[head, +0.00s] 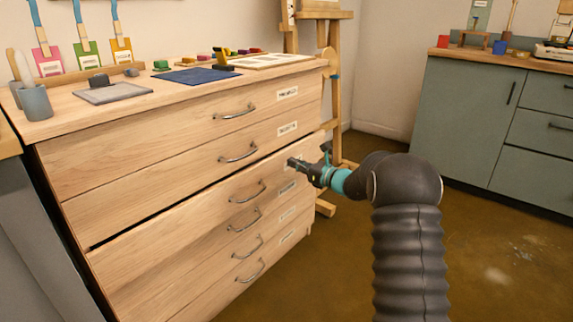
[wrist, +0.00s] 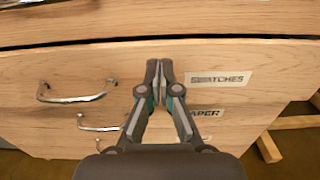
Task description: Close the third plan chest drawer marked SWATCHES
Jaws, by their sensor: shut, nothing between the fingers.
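The plan chest (head: 150,160) is pale wood with a stack of drawers. The third drawer (head: 170,235) stands slightly out, with a dark gap along its top edge. In the wrist view this drawer front (wrist: 250,60) fills the upper middle, with the SWATCHES label (wrist: 218,78) right of the fingers. Its curved metal handle (head: 248,192) also shows at the left in the wrist view (wrist: 75,98). My gripper (head: 292,163) is shut and empty, fingertips (wrist: 160,68) at the drawer front between handle and label. I cannot tell whether they touch it.
The chest top holds a grey cup (head: 35,103), a grey slab (head: 113,93), a blue cloth (head: 198,75) and paint pieces. A wooden easel (head: 333,95) stands behind the chest's right end. A green cabinet (head: 465,120) stands at right. Floor (head: 500,260) between is clear.

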